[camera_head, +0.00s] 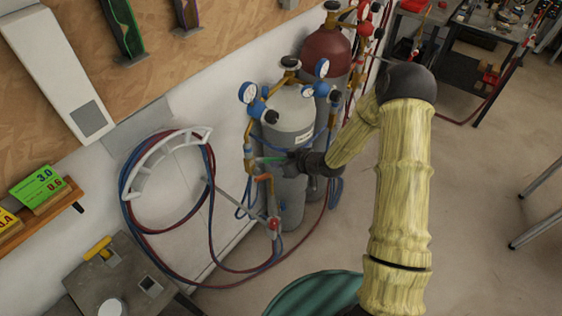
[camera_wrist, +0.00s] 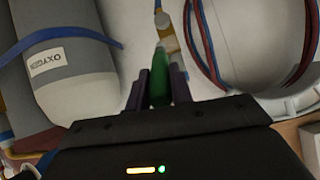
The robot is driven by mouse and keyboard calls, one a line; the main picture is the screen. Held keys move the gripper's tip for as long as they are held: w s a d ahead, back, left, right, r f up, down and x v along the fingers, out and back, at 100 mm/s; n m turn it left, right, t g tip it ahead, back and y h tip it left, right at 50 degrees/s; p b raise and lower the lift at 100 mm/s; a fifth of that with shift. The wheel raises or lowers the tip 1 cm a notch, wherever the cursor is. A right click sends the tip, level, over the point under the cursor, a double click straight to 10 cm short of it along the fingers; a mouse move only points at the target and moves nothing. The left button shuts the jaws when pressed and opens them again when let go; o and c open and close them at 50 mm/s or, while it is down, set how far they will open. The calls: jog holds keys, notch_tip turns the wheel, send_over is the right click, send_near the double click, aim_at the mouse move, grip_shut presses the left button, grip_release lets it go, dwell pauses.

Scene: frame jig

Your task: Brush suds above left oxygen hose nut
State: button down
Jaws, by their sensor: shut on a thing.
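My gripper (camera_head: 285,161) is shut on a green brush (camera_wrist: 160,90), whose handle shows between the dark fingers (camera_wrist: 161,88) in the wrist view. In the head view the green brush (camera_head: 268,159) points left, toward brass fittings (camera_head: 249,158) on the blue hose side of the grey oxygen cylinder (camera_head: 291,122). In the wrist view the brush's far end is close to a brass fitting (camera_wrist: 168,44); I cannot tell if they touch. The cylinder's label reads OXYGEN (camera_wrist: 60,60). I cannot make out bristles, suds or which fitting is the left nut.
A maroon-topped cylinder (camera_head: 326,48) stands behind the oxygen one. Blue-dial gauges (camera_head: 248,93) sit above. Coiled red and blue hoses (camera_head: 128,190) hang on a white wall rack (camera_head: 160,148). A grey bench (camera_head: 125,275) is at lower left.

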jog(key=s+a+b, duration=0.1)
jog(key=s+a, duration=0.1)
jog(key=s, duration=0.1)
jog(key=shift+a+b, duration=0.3)
jog(key=shift+b, duration=0.05)
jog(key=shift+d, duration=0.1)
jog(key=shift+s+d, duration=0.95)
jog(key=shift+d, duration=0.2)
jog(key=shift+s+d, duration=0.9)
jog(key=shift+d, duration=0.35)
